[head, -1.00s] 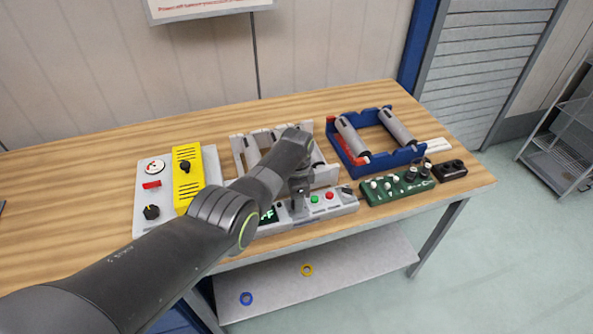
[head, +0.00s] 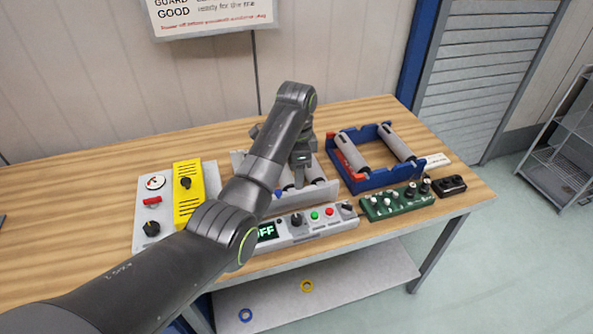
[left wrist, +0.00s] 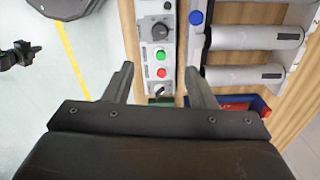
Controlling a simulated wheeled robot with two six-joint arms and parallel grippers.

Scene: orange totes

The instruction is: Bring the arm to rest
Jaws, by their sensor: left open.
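My left arm reaches in from the lower left in the head view. Its left gripper (head: 299,182) points down above the grey roller unit, behind the control panel (head: 292,228). In the left wrist view, the two fingers (left wrist: 160,80) are wide apart with nothing between them. The panel (left wrist: 159,60) shows beyond them, with a green and a red button, a black knob and a switch. The panel's display reads OFF in the head view. The grey roller unit (head: 322,193) is partly hidden by my arm. My right gripper does not show in the head view.
A yellow box (head: 188,192) on a grey board stands to the left. A blue frame with rollers (head: 377,180), a green box with knobs (head: 397,203) and a black block (head: 451,186) lie to the right.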

